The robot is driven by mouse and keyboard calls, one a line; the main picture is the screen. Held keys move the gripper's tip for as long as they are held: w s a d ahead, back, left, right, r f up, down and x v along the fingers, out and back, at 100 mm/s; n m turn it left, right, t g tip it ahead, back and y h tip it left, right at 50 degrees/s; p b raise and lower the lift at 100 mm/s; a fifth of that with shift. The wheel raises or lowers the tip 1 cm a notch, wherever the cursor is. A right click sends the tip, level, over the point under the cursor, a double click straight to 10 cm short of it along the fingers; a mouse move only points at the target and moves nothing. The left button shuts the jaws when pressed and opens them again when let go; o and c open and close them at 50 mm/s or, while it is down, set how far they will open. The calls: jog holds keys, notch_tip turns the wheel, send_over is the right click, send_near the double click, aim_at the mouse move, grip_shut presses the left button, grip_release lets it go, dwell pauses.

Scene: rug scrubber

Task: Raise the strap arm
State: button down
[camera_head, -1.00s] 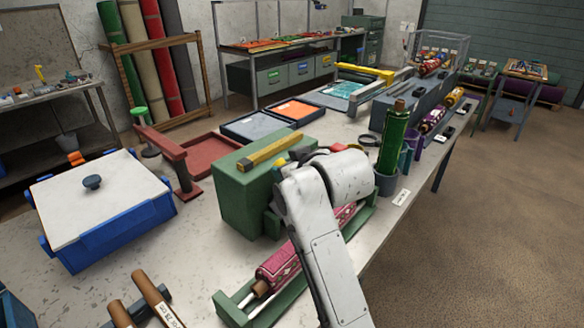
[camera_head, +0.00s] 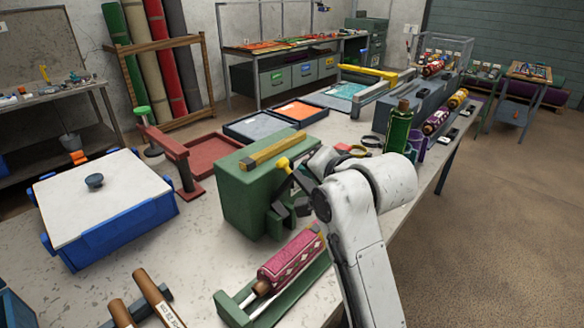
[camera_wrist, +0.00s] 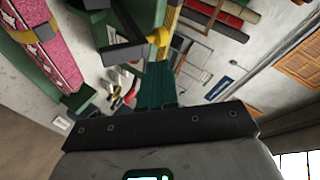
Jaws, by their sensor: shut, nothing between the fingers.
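A green box-shaped machine (camera_head: 245,190) stands on the table with a dark arm (camera_head: 303,182) on its right side, which I take for the strap arm. The arm has a yellow knob (camera_head: 283,163) at its end. In the wrist view the dark arm (camera_wrist: 137,49) and the yellow knob (camera_wrist: 158,37) lie just beyond my fingertips. My gripper (camera_wrist: 159,68) is shut and empty, its teal fingers pointing at the knob. I cannot tell whether they touch. In the head view my white arm link hides part of the gripper.
A pink patterned roll (camera_head: 290,262) lies in a green cradle (camera_head: 235,310) in front of the machine. A blue bin with a white lid (camera_head: 95,205) and a red stand (camera_head: 165,145) are to the left. A green bottle (camera_head: 398,130) stands behind my arm at the right.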

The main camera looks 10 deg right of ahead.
aim_at(285, 164)
jog(key=w+f+m, duration=0.1)
jog(key=w+m, duration=0.1)
jog(key=w+a+f+m, duration=0.1)
jog(key=w, duration=0.2)
jog(key=w+a+f+m+p, duration=0.1)
jog(key=w+m, duration=0.1)
jog(key=shift+w+f+m, duration=0.15)
jog(key=shift+f+m, duration=0.15)
jog(key=shift+f, duration=0.05)
dwell(0.4)
jog(key=shift+a, duration=0.1)
jog(key=shift+g, duration=0.6)
jog(key=w+a, duration=0.1)
jog(key=w, duration=0.1)
jog(key=w+a+p, duration=0.1)
jog(key=w+a, duration=0.3)
jog(key=w, duration=0.1)
jog(key=shift+r+p, duration=0.1)
jog(key=shift+p, duration=0.3)
jog(key=shift+r, duration=0.1)
